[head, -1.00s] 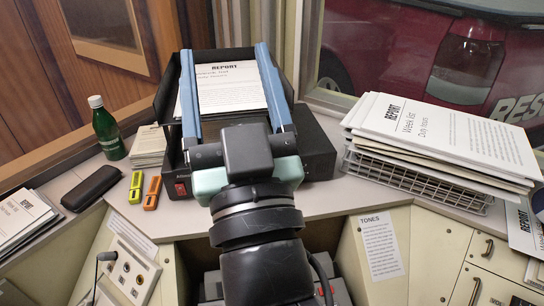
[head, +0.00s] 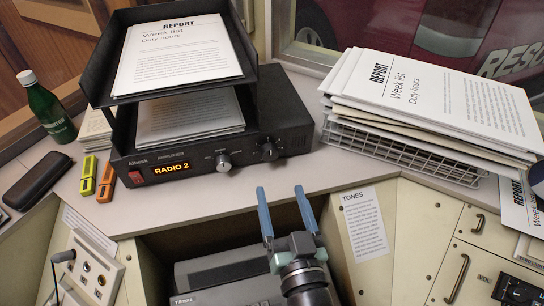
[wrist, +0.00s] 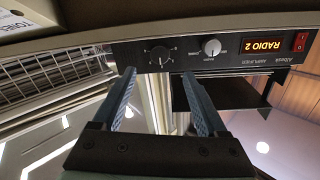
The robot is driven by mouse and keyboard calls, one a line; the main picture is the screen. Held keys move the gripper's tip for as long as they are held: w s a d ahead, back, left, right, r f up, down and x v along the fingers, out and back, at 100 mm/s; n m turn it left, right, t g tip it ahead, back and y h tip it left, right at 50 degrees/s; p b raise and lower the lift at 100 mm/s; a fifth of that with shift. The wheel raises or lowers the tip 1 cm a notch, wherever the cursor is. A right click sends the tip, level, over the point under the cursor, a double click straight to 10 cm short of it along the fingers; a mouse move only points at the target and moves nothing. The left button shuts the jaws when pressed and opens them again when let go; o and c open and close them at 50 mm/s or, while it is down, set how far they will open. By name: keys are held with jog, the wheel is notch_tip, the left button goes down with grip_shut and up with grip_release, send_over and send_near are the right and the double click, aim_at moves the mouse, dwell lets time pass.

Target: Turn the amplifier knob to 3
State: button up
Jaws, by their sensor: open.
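The black amplifier (head: 195,165) sits on the desk under a paper tray, with an orange "RADIO 2" display and a red switch. Its front has a silver knob (head: 223,161) and, to the right, a darker knob (head: 269,151). In the upside-down wrist view, the darker knob (wrist: 160,55) has a scale around it, and the silver knob (wrist: 211,47) is nearer the display. The numbers they point to are too small to read. My gripper (head: 281,189) is open and empty, in front of the amplifier, apart from both knobs. In the wrist view its fingers (wrist: 159,74) straddle the darker knob's direction.
The black paper tray (head: 92,85) holds reports above the amplifier. A wire basket (head: 400,152) with stacked papers stands right. The desk's front edge and a grey unit (head: 225,280) lie below.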

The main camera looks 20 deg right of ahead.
aim_at(271, 156)
jog(key=w, duration=0.3)
jog(key=w+d+p, duration=0.1)
jog(key=w, duration=0.2)
jog(key=w+p, duration=0.1)
jog(key=w, duration=0.2)
jog(key=shift+d, duration=0.3)
jog(key=shift+s, duration=0.1)
grip_shut()
